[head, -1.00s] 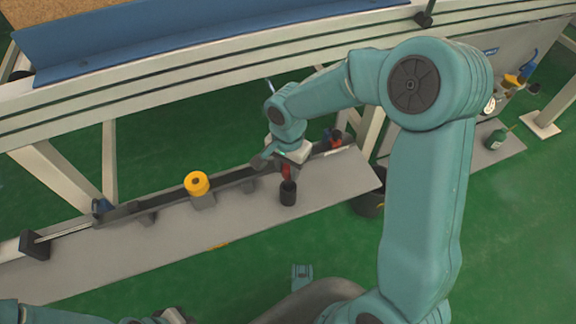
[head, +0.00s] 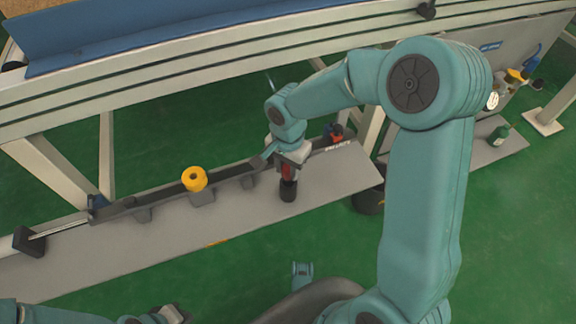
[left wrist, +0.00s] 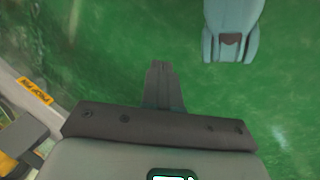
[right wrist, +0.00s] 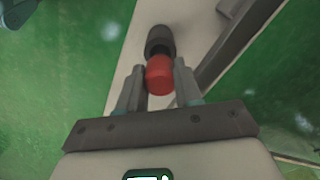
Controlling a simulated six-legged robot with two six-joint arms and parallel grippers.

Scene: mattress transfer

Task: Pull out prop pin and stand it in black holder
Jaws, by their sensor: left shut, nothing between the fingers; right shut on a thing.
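The prop pin's red head (head: 287,172) shows below my right gripper (head: 290,167), which is shut on it. In the right wrist view the red head (right wrist: 160,76) sits between the fingers of my right gripper (right wrist: 159,78). The black holder (head: 288,192) stands on the grey shelf directly under the pin; it also shows just beyond the red head in the right wrist view (right wrist: 160,40). The pin lines up with the holder, but its lower part is hidden, so I cannot tell how deep it sits. My left gripper (left wrist: 161,85) is shut and empty over green floor.
An orange "PROP PIN" label (left wrist: 35,91) shows in the left wrist view. A long pale frame beam (head: 200,95) runs above the shelf. A green bottle (head: 499,135) stands at right.

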